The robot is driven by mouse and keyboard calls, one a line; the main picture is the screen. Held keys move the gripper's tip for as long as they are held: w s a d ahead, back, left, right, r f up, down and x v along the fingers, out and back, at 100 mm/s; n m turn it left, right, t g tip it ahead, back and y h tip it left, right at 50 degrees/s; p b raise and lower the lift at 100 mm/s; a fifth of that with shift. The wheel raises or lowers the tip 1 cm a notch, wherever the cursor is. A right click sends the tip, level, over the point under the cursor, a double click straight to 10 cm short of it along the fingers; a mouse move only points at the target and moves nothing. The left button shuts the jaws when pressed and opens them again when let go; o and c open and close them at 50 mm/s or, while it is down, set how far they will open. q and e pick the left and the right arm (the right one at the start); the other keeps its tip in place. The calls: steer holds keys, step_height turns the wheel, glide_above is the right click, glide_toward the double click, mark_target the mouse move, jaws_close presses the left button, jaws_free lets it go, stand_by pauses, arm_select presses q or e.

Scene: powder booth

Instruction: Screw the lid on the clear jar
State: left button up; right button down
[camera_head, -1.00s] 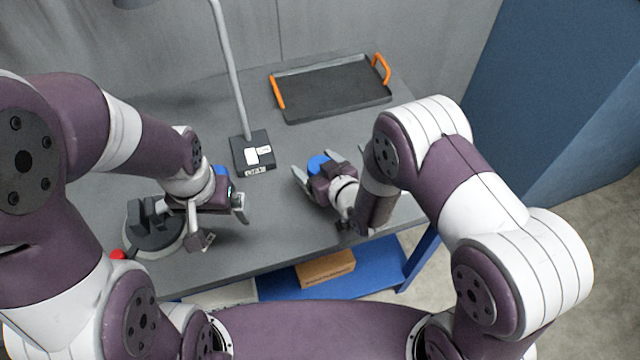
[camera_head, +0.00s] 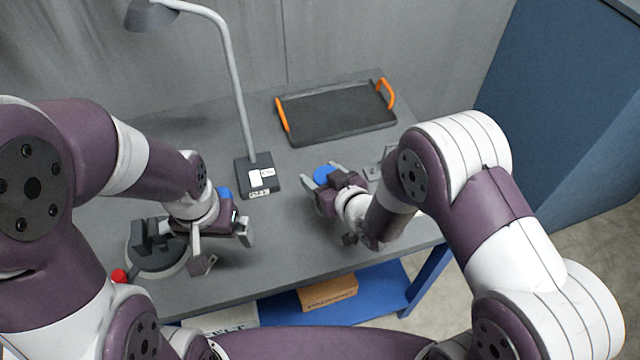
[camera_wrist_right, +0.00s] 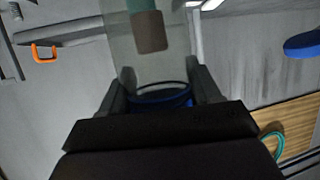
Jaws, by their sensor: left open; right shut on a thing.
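My right gripper (camera_head: 325,182) is shut on the clear jar (camera_wrist_right: 118,45). In the right wrist view the see-through wall reaches beyond my fingers, with a blue ring (camera_wrist_right: 160,97) near the palm. In the head view only a round blue part (camera_head: 322,174) of it shows. A flat blue disc (camera_wrist_right: 300,44), which looks like the lid, is at the right edge of the wrist view. In the head view a bit of blue (camera_head: 224,193) shows behind my left gripper (camera_head: 226,252), which is open and apart from the jar.
A lamp (camera_head: 258,175) stands between the arms at the back. A dark tray (camera_head: 338,112) with orange handles lies at the back right. A round grey device (camera_head: 160,262) with a red knob (camera_head: 119,276) is at the left. The front middle of the table is clear.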

steer(key=w+d+r, duration=0.1)
steer(key=d+r, duration=0.5)
steer(key=d, duration=0.5)
steer(key=shift+d+r, duration=0.15)
steer(key=shift+r, duration=0.15)
